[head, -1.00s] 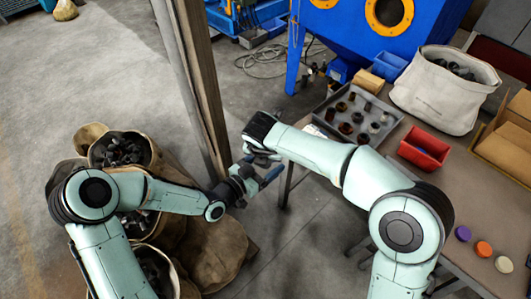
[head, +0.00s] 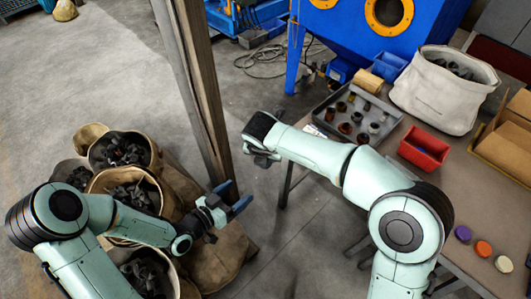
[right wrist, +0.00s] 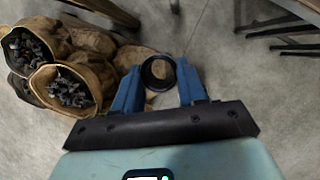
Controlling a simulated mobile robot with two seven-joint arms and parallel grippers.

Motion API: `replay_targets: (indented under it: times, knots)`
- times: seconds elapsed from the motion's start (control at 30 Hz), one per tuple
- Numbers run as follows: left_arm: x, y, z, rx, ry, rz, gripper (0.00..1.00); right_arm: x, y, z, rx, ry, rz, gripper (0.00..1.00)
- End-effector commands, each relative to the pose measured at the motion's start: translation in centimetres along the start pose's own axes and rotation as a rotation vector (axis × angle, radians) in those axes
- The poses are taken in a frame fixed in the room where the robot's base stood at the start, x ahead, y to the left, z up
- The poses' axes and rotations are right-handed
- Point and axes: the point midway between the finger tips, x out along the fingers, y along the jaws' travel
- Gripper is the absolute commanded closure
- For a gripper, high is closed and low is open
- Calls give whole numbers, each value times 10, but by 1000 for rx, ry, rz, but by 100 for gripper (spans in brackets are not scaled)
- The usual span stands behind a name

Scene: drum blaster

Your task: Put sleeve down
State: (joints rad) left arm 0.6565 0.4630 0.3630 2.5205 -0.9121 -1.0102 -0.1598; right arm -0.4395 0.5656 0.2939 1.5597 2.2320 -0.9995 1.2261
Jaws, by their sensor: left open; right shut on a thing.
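My right gripper (right wrist: 158,85) is shut on a dark ring-shaped sleeve (right wrist: 157,72), held between its blue fingers in the right wrist view. The sleeve is over the floor and sacks, left of the table. In the head view the right gripper's fingers and the sleeve are hidden by my right wrist. My left gripper (head: 238,196) is open and empty, with blue fingers apart, below and left of my right wrist, near the brown post. A grey tray (head: 322,118) with several brown and dark sleeves (head: 345,128) stands on the table (head: 460,195).
A red bin (head: 424,149), a white sack (head: 440,95), cardboard boxes (head: 505,155) and coloured caps (head: 483,248) are on the table. Sacks of dark parts (head: 125,150) stand at left. A brown post (head: 205,90) rises between. A blue machine (head: 400,35) stands behind.

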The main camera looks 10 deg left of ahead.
Motion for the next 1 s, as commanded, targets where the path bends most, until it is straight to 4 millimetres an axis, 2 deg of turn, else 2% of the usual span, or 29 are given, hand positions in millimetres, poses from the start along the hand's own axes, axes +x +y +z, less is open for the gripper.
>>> replay_targets:
  times: [0.03,0.13,0.27,0.4,0.5,0.6,0.7,0.83,1.0]
  knots:
    - [4,-2,25,-74,-73,-24,23,0,0,0,0,-1,1,100]
    - [6,-4,80,-226,-240,-87,23,0,0,0,0,-1,1,100]
    - [-4,5,151,-412,-466,-163,23,0,0,0,0,-1,1,100]
    - [-28,25,220,-594,-712,-247,23,-1,0,0,0,-1,1,100]
    - [-51,43,259,-703,-873,-306,23,-1,0,0,0,-1,1,100]
    - [-73,59,287,-790,-1006,-361,23,-1,0,0,0,-1,1,100]
    - [-90,71,305,-849,-1101,-406,23,-1,0,0,0,-1,1,100]
    - [-103,80,316,-892,-1168,-440,23,-1,0,0,0,-2,1,100]
    - [-107,82,319,-903,-1184,-451,23,-1,0,0,0,-2,1,100]
